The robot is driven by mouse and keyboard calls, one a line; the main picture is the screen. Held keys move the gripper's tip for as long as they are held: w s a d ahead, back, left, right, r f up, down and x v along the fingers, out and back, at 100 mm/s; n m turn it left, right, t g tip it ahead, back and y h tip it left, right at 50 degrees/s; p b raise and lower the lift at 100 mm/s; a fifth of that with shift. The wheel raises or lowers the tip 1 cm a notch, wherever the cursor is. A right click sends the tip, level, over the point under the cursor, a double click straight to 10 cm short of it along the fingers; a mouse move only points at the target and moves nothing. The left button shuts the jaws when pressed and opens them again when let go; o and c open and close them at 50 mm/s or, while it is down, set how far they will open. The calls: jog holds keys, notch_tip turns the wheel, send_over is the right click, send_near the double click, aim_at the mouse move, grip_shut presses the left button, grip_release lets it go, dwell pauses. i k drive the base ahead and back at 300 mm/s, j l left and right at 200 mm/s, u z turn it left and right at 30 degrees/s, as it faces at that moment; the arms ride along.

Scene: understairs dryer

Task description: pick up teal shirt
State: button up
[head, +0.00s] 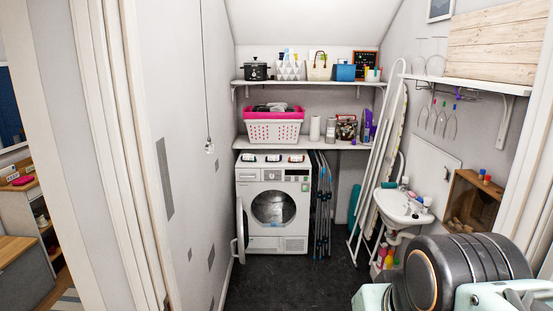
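No teal shirt can be made out for certain. The white dryer (297,190) stands at the back under the shelves. Its round door (240,228) is swung open to the left. Inside the drum (272,207) is a pale bluish shape, too small to identify. A narrow teal thing (353,203) shows between the dryer and the ironing board, partly hidden; I cannot tell what it is. My arm fills the lower right corner, well in front of the dryer. My gripper is not in view.
A white laundry basket (272,131) with a pink rim and dark cloth sits on the lower shelf. Folded drying racks (321,203) lean right of the dryer. An ironing board (388,140) and a sink (402,207) line the right side. The dark floor (290,280) before the dryer is clear.

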aim_at(248, 157)
jog(key=i+j, duration=0.15)
jog(key=i, duration=0.35)
jog(key=i+j, duration=0.15)
jog(key=i, duration=0.35)
jog(key=i+j, duration=0.2)
jog(key=i, duration=0.3)
jog(key=i+j, duration=0.15)
jog(key=i, duration=0.35)
jog(key=i+j, duration=0.15)
jog(key=i, duration=0.3)
